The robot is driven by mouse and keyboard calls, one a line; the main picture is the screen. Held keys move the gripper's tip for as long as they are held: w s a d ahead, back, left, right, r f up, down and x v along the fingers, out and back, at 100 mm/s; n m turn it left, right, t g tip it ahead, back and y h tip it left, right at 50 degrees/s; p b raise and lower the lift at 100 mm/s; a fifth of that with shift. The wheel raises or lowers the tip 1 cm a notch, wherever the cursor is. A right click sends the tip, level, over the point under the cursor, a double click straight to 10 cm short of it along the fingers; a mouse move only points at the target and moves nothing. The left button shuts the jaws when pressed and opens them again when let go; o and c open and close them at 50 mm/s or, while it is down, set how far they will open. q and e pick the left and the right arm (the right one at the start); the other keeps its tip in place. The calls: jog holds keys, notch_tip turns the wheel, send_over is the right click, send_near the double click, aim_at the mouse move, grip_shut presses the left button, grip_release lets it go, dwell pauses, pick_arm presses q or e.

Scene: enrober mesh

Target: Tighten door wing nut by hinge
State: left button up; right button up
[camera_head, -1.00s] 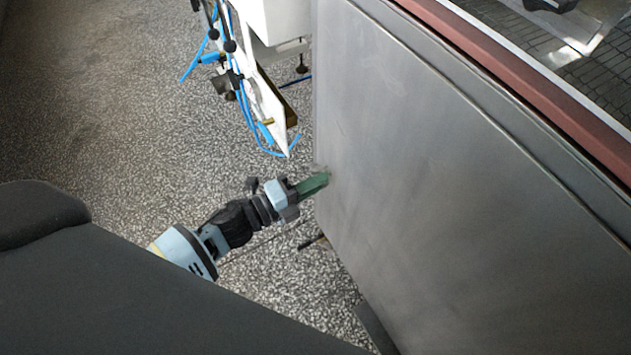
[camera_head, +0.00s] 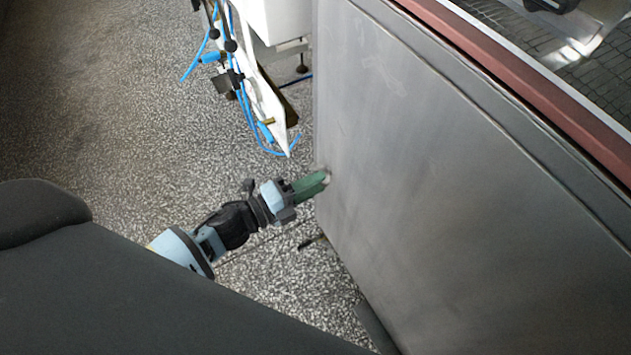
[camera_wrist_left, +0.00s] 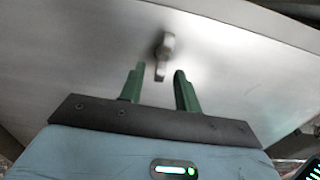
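The metal wing nut (camera_wrist_left: 166,46) sits on the face of the grey steel door (camera_wrist_left: 235,50). One wing points down between my left gripper's green fingertips in the left wrist view. My left gripper (camera_wrist_left: 159,70) is open, with a visible gap on each side of that wing. I cannot tell whether either finger touches it. In the head view, my left gripper (camera_head: 326,178) reaches the left edge of the door (camera_head: 430,190), where a small pale bit of the wing nut (camera_head: 327,171) shows at the fingertips. The hinge is not clearly visible. My right gripper is not in view.
A white machine frame (camera_head: 272,112) with blue hoses (camera_head: 245,115) and black knobs stands just beyond my left gripper. A red-brown edge (camera_head: 500,65) and a mesh belt (camera_head: 520,30) lie above the door. Speckled floor (camera_head: 130,110) is open at the left.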

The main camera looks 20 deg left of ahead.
pick_arm(q)
jog(key=v, duration=0.7)
jog(key=shift+p, duration=0.3)
